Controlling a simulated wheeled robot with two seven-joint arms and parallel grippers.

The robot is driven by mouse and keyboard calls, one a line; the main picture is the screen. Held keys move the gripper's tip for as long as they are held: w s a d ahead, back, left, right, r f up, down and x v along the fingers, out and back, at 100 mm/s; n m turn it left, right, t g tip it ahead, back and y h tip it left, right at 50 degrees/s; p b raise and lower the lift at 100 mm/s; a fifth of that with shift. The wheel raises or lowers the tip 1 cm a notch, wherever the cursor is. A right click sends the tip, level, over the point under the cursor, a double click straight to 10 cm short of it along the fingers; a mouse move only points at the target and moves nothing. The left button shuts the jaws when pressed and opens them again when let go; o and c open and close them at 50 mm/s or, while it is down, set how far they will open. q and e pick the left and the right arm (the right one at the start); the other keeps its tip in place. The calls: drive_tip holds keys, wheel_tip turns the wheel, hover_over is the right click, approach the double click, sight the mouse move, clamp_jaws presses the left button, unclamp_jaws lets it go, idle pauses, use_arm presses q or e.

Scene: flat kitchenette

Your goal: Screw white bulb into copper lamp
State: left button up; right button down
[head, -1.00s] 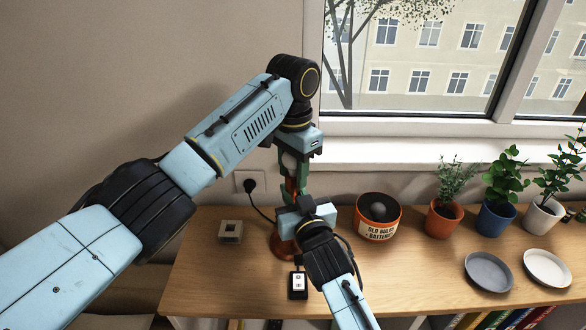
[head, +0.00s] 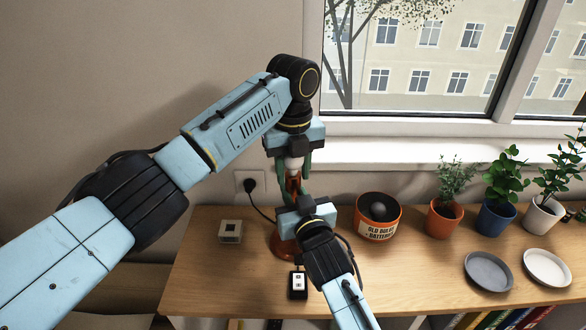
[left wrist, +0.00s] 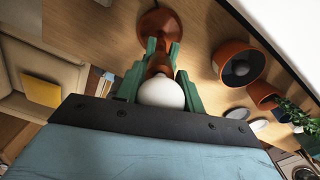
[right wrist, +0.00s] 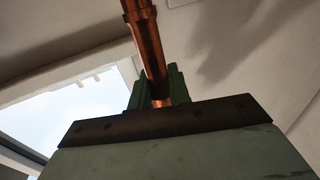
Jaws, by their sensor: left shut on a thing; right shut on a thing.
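The copper lamp (head: 283,246) stands upright on the wooden counter, its round base partly hidden by my right arm. My left gripper (head: 294,165) points down from above and is shut on the white bulb (head: 294,163) at the lamp's top. The bulb also shows between the green fingers in the left wrist view (left wrist: 161,93), in line with the lamp below; whether its thread is engaged is hidden. My right gripper (right wrist: 160,88) is shut on the lamp's copper stem (right wrist: 148,45), lower down.
An orange tub labelled for old bulbs and batteries (head: 378,214) stands right of the lamp, holding a dark bulb. A small square socket block (head: 230,231) lies left, and a black switch box (head: 298,284) in front. Potted plants (head: 444,215) and two plates (head: 488,271) stand further right.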

use_arm(q)
drive_tip(key=m, duration=1)
drive_tip(key=o, duration=1.1)
drive_tip(key=shift+r, duration=2.25)
drive_tip(key=shift+c, duration=0.4)
